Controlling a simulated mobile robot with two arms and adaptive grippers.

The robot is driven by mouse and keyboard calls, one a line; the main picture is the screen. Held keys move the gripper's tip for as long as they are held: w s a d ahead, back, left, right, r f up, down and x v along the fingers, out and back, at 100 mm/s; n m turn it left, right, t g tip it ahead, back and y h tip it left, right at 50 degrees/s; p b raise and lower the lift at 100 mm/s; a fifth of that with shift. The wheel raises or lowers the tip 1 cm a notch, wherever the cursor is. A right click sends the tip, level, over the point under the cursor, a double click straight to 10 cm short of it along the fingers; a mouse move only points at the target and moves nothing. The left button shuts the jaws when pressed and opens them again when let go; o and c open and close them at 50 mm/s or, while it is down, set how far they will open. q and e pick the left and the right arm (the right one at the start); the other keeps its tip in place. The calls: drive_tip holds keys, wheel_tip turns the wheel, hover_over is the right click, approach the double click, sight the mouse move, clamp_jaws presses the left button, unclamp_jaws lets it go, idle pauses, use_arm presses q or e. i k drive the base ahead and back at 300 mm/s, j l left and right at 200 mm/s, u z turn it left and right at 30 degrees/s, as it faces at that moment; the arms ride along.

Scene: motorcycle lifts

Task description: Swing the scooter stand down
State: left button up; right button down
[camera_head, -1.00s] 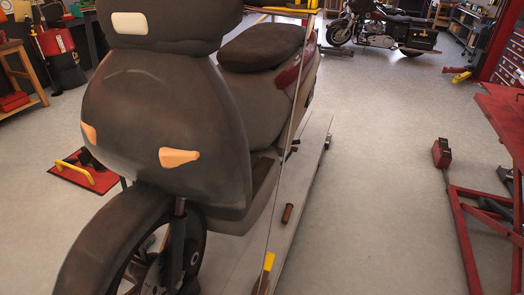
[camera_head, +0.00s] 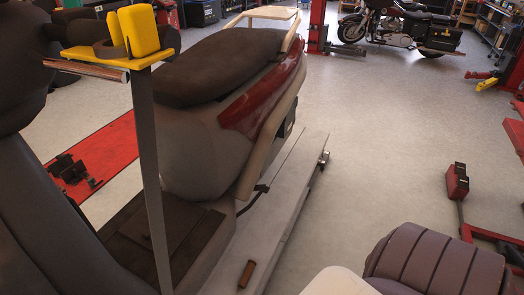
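The scooter (camera_head: 190,160) stands upright on a long pale lift platform (camera_head: 283,222), seen from its front and side. Its dark seat (camera_head: 225,65), red side panel (camera_head: 262,95) and flat footboard (camera_head: 165,235) show. A small dark lever-like part (camera_head: 256,190) sticks out low at the scooter's side, above the platform; I cannot tell whether it is the stand. No stand is clearly visible. Neither of my grippers is in view; a ribbed arm part of mine (camera_head: 437,262) shows at the bottom right.
A brown peg (camera_head: 247,274) is on the platform. A red box (camera_head: 457,182) and red lift frame (camera_head: 485,235) stand at the right. The grey floor (camera_head: 370,135) beside the platform is largely clear.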

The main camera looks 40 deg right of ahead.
sight(249, 206)
drive_tip(key=i+l, duration=0.1)
drive_tip(key=l, duration=1.3)
drive_tip(key=i+l, duration=0.15)
drive_tip(key=l, duration=0.55)
